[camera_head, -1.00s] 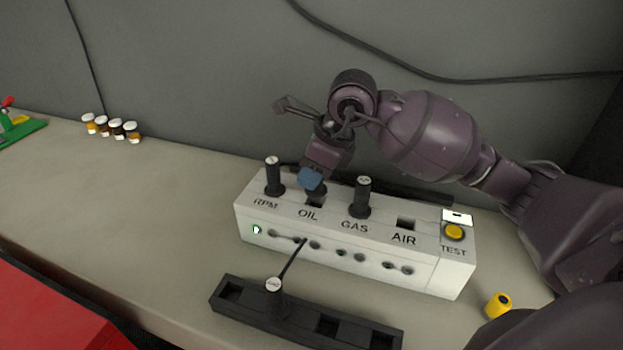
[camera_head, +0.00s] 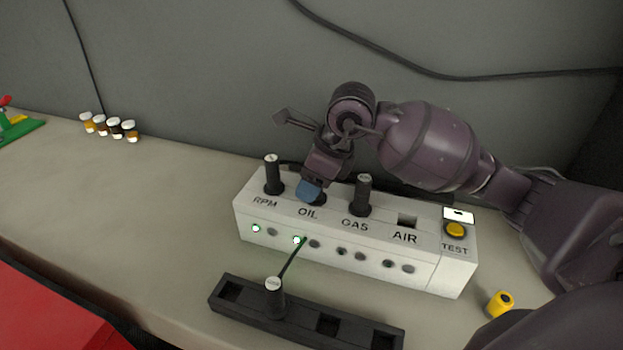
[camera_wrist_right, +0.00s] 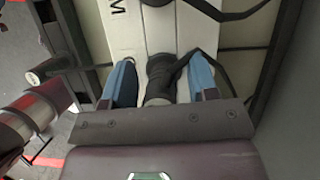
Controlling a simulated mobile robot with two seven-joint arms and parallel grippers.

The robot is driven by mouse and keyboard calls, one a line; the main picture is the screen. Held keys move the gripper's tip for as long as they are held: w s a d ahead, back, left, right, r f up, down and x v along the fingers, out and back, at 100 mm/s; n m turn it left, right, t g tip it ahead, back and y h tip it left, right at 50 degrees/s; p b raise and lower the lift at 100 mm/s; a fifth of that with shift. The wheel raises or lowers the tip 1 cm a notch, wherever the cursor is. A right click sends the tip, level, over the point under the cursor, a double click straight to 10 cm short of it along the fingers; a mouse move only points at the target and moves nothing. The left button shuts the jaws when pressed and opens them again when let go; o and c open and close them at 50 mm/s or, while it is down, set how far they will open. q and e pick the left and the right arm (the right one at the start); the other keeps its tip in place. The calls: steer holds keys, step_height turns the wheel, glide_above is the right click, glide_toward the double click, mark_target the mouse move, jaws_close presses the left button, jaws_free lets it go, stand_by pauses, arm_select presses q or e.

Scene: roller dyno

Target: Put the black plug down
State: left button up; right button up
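The white test box (camera_head: 330,270) has slots marked RPM, OIL, GAS and AIR. My right gripper (camera_head: 309,191) is over the OIL slot, its blue fingertips low near the box top. A black plug (camera_head: 319,199) stands in the OIL slot, partly hidden by the fingers. In the right wrist view this plug (camera_wrist_right: 161,80) is between the fingers of my right gripper (camera_wrist_right: 160,85), with a narrow gap on each side, so the gripper looks open around it. My left gripper is not in view.
Black plugs stand at RPM (camera_head: 273,177) and GAS (camera_head: 363,197); the AIR slot (camera_head: 407,221) is empty. A black rack (camera_head: 300,318) in front holds one plug (camera_head: 275,298). A yellow-black piece (camera_head: 500,304) lies right.

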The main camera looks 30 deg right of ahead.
steer(key=shift+r, duration=0.35)
steer(key=shift+d+r+p, duration=0.1)
steer(key=shift+r+p, duration=0.2)
steer(key=shift+r, duration=0.05)
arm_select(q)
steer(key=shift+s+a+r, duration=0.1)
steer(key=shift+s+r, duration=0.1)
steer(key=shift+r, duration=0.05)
arm_select(e)
steer(key=v, duration=1.1)
steer(key=shift+r, duration=0.15)
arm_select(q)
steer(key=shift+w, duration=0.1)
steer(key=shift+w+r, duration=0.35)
